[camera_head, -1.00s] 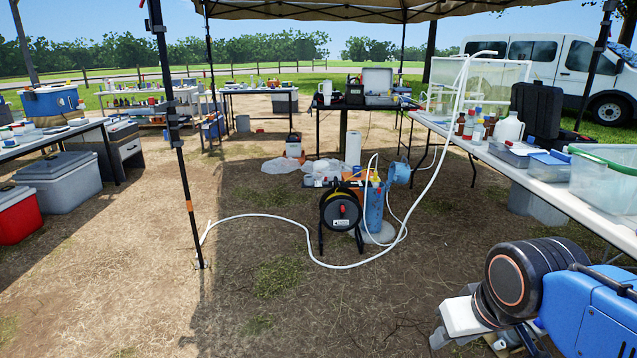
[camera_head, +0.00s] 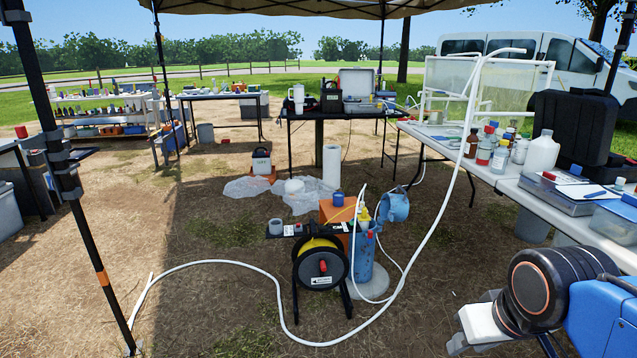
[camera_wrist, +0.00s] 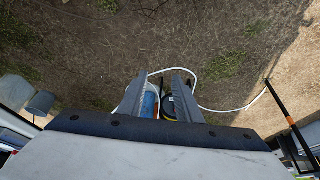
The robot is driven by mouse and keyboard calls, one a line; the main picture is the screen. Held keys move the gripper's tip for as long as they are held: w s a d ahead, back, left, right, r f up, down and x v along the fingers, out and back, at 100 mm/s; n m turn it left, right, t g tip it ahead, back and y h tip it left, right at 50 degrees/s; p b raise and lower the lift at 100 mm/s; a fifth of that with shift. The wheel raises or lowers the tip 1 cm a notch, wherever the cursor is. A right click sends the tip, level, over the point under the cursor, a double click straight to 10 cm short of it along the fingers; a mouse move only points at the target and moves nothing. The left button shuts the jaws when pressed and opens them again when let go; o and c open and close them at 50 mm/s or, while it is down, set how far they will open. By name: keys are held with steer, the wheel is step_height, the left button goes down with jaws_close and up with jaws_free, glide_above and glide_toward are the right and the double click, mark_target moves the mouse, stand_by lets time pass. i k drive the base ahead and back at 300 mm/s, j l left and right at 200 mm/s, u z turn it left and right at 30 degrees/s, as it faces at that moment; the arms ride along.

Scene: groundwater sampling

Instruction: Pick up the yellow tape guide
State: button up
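A small yellow piece (camera_head: 365,217), which looks like the yellow tape guide, sits at the top of the blue cylinder (camera_head: 362,260) beside the black reel. The black tape reel (camera_head: 320,265) stands on the ground on a black frame, with yellow showing along its upper rim. My gripper (camera_wrist: 161,76) shows in the wrist view with its two fingers apart and nothing between them. The reel and a blue object appear far below, beyond the fingers. I cannot make out the guide in the wrist view.
A white hose (camera_head: 245,268) loops over the ground around the reel and rises to the right. The long white table (camera_head: 500,178) with bottles and cases is on the right. A tent pole (camera_head: 75,195) stands at left. Bare ground lies before the reel.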

mark_target(364, 217)
steer(key=i+u, duration=0.1)
steer(key=i, duration=0.75)
steer(key=i+l+u, duration=0.15)
steer(key=i, duration=0.7)
steer(key=i+l+u, duration=0.2)
steer(key=i, duration=0.15)
steer(key=i+l+u, duration=0.2)
steer(key=i, duration=0.15)
